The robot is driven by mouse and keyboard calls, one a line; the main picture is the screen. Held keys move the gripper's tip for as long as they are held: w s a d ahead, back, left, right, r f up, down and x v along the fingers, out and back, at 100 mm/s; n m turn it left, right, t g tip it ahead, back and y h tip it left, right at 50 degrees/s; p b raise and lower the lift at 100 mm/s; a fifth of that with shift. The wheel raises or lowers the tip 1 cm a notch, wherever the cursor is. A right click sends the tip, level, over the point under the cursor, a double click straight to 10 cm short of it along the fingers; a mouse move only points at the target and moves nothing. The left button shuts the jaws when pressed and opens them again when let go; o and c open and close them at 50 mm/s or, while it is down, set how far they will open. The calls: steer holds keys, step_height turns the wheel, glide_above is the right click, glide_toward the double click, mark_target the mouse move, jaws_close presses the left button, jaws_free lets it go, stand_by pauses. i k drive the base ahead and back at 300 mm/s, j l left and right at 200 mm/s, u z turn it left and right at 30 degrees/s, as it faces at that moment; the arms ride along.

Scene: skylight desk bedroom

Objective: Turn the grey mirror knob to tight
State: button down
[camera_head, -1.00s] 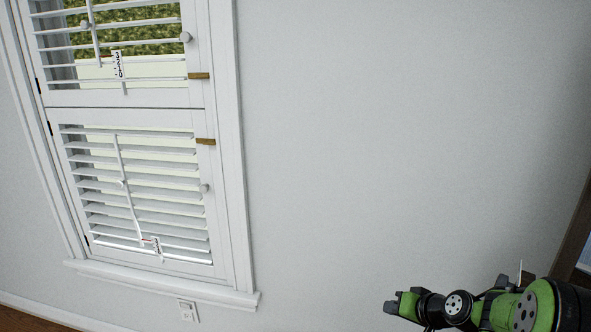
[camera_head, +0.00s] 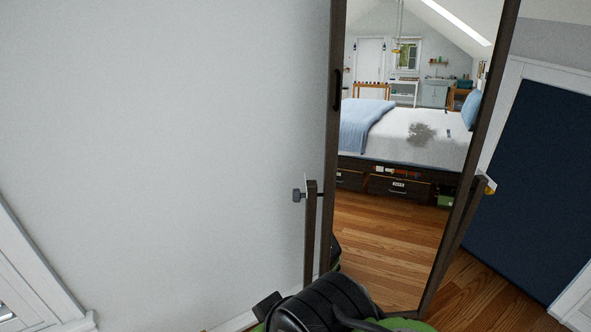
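The grey knob (camera_head: 298,195) is a small dark grey piece on the left side post of the standing mirror (camera_head: 400,235), about mid-height of the view. It sticks out to the left of the post (camera_head: 311,235), with the pale wall behind it. Its setting cannot be read from here. A brass-coloured knob (camera_head: 490,188) sits on the mirror's right side. My black and green arm shows at the bottom edge, below the grey knob and apart from it. My gripper's fingers cannot be made out.
The mirror's tall dark frame (camera_head: 335,120) leans by the wall, and its glass reflects a bed and a wooden floor. A dark blue panel (camera_head: 535,185) with white trim stands at right. A white window frame (camera_head: 40,275) is at lower left. The wall between is bare.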

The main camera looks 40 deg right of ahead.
mark_target(297, 195)
steer(key=z, duration=2.05)
steer(key=k+j+z, duration=0.1)
steer(key=k+j, duration=0.2)
steer(key=k+j+z, duration=0.1)
steer(key=k+j, duration=0.15)
steer(key=k, duration=0.25)
